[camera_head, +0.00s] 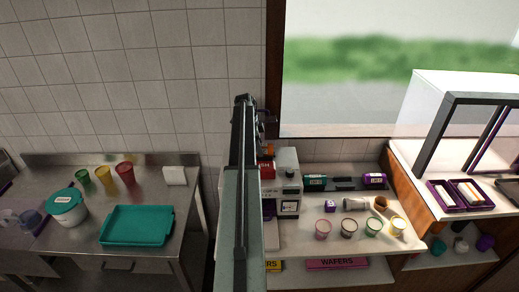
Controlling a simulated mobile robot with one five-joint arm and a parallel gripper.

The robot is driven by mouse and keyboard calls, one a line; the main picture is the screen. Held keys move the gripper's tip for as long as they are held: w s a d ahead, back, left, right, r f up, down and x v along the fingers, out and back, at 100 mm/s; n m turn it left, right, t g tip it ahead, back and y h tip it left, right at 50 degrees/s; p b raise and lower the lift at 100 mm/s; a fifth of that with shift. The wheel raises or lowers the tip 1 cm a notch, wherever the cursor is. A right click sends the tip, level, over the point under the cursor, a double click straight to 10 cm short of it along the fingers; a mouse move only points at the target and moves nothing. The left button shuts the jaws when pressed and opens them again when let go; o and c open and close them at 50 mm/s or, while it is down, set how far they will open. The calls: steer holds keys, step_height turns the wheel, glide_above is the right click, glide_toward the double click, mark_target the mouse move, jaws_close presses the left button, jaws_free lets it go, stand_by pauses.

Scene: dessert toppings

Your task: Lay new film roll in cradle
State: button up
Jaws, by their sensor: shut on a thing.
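My gripper (268,149) is at the far end of my raised arm, over the left side of the white machine (288,170). It is mostly hidden behind the arm, with a small orange part showing. It is shut on a red item with a pale label (266,167), likely a film roll, just below it. Whether the red item touches the machine is hidden. A teal labelled roll (315,183) and a purple labelled roll (373,180) lie at the back of the counter. A dark low holder (344,184) sits between them; I cannot tell which thing is the cradle.
Several cups (349,227) stand along the counter front, with one brown cup (381,203) tipped over. A small purple box (330,207) is behind them. A steel table (190,215) at left bears a teal tray (137,209). A purple-edged case (461,194) is at right.

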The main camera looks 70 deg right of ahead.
steer(key=o, duration=1.8)
steer(key=shift+c, duration=0.2)
steer(key=shift+o, duration=0.3)
steer(key=o, duration=0.4)
steer(key=shift+c, duration=0.2)
steer(key=shift+w, duration=0.15)
steer(key=shift+r, duration=0.2)
